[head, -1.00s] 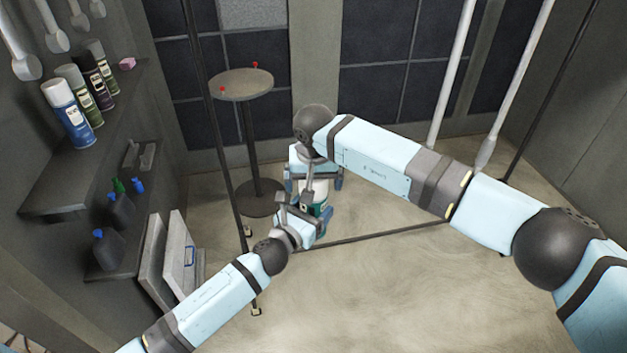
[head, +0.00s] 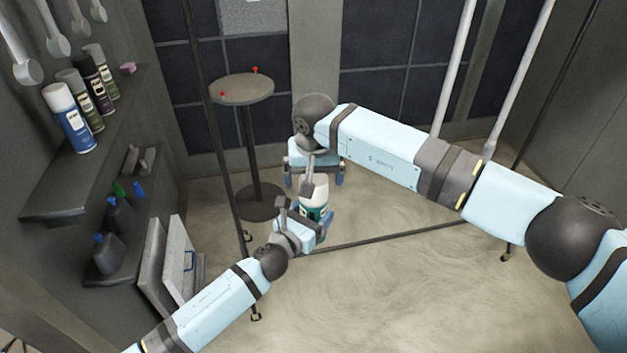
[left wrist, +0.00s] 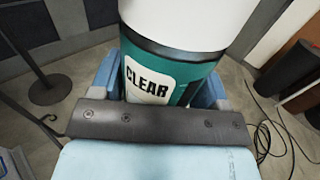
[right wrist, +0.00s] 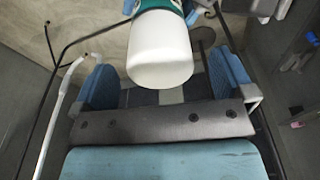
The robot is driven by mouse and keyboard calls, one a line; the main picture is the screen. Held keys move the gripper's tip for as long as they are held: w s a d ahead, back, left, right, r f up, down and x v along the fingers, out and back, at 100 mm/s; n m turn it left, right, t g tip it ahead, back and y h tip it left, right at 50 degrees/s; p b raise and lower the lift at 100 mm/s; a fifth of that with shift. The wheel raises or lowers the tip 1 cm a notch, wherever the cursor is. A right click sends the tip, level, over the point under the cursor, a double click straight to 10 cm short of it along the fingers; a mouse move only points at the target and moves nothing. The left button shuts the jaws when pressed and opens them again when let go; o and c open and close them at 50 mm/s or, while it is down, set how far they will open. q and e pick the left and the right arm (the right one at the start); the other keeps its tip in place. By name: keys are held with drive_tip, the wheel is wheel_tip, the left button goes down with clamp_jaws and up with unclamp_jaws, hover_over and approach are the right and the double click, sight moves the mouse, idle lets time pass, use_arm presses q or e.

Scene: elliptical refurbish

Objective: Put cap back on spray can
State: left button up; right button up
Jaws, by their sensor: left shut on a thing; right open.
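The spray can (head: 314,212) is green with a white label; the left wrist view shows its "CLEAR" lettering (left wrist: 150,85). The white cap (head: 316,188) sits on top of the can and also shows in the left wrist view (left wrist: 190,20) and the right wrist view (right wrist: 160,50). A dark band lies between cap and green body. My left gripper (head: 312,226) is shut on the can's body and holds it above the floor. My right gripper (head: 314,180) is open and empty, its fingers apart from the cap, which appears ahead of and between them (right wrist: 155,85).
A round stool-like table (head: 242,90) with red-topped pins stands behind. A shelf on the left wall holds several other spray cans (head: 70,120); bottles (head: 120,215) sit on a lower shelf. A thin dark bar (head: 385,236) crosses near the floor. Open floor lies at the front right.

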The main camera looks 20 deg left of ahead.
drive_tip(key=shift+s+d+r, duration=0.1)
drive_tip(key=shift+s+r, duration=0.05)
drive_tip(key=shift+r, duration=0.75)
drive_tip(key=shift+s+r, duration=0.1)
drive_tip(key=shift+r, duration=0.8)
